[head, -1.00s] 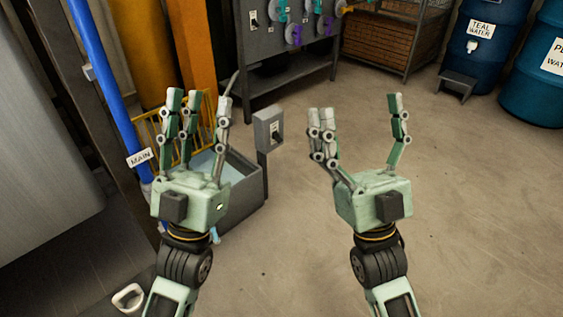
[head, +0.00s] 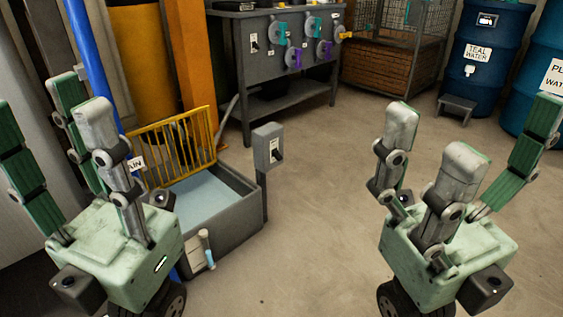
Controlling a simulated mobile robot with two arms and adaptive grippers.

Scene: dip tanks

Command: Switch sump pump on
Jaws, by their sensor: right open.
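A grey switch box (head: 267,144) stands on a thin post at the right corner of the sump. The grey sump (head: 232,222) holds pale blue water (head: 203,193). My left gripper (head: 52,108) is open and empty, to the left of the sump and close to the camera. My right gripper (head: 474,132) is open and empty, well to the right of the switch box. Neither touches the box.
A yellow grating (head: 176,146) stands behind the sump. A blue pipe (head: 86,60) with a partly hidden label rises at left. A grey panel bench (head: 262,68) with several valves stands behind, with blue drums (head: 484,50) at back right. The middle floor is clear.

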